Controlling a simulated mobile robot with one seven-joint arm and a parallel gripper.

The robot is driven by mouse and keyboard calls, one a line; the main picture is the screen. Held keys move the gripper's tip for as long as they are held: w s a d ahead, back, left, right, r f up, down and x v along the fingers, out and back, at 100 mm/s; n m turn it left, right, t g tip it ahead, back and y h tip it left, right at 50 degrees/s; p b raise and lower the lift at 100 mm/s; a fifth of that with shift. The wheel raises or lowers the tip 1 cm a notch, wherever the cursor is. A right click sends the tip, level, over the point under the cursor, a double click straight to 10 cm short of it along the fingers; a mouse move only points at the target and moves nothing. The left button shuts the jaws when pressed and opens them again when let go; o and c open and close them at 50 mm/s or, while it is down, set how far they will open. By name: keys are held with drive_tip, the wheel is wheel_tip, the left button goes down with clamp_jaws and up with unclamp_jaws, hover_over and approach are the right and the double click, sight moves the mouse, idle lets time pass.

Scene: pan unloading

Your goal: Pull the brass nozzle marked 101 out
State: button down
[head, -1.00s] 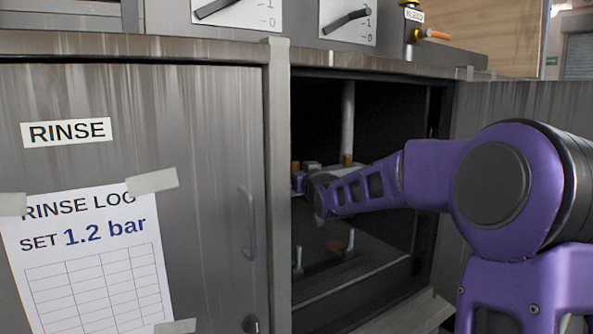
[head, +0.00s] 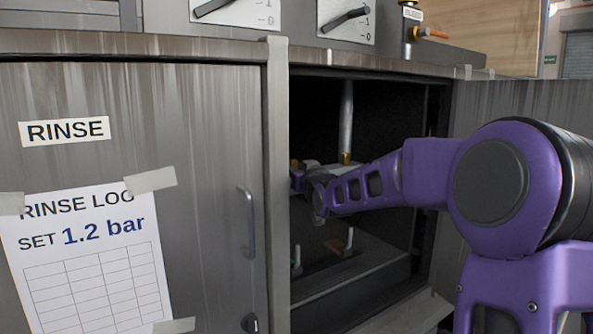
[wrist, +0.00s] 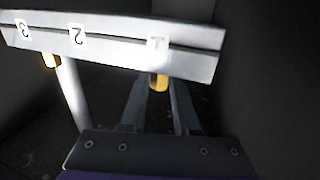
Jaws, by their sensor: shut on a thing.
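In the wrist view, a brass nozzle (wrist: 158,82) hangs under a pale bar (wrist: 110,42) below a washed-out tag that looks like a 1; I cannot read 101 on it. My gripper (wrist: 159,91) is shut on this nozzle, a finger on each side. The nozzle's upper end is hidden at the bar. Another brass piece (wrist: 52,60) sits under the bar near tag 3, at the top of a pale pipe (wrist: 74,95). In the head view, my gripper (head: 301,182) is inside the open dark cabinet, its fingertips mostly hidden by the frame and wrist.
The cabinet's left post (head: 277,190) stands close beside my gripper. An opened door (head: 520,105) is at the right. A vertical pipe (head: 346,115) stands behind my wrist, and small upright pieces (head: 350,238) rise from the cabinet floor. Dark space surrounds the bar.

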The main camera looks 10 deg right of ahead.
drive_tip(key=shift+r+p, duration=0.4)
drive_tip(key=shift+r, duration=0.4)
idle(0.5)
drive_tip(key=shift+r+p, duration=1.2)
drive_tip(key=shift+r, duration=0.6)
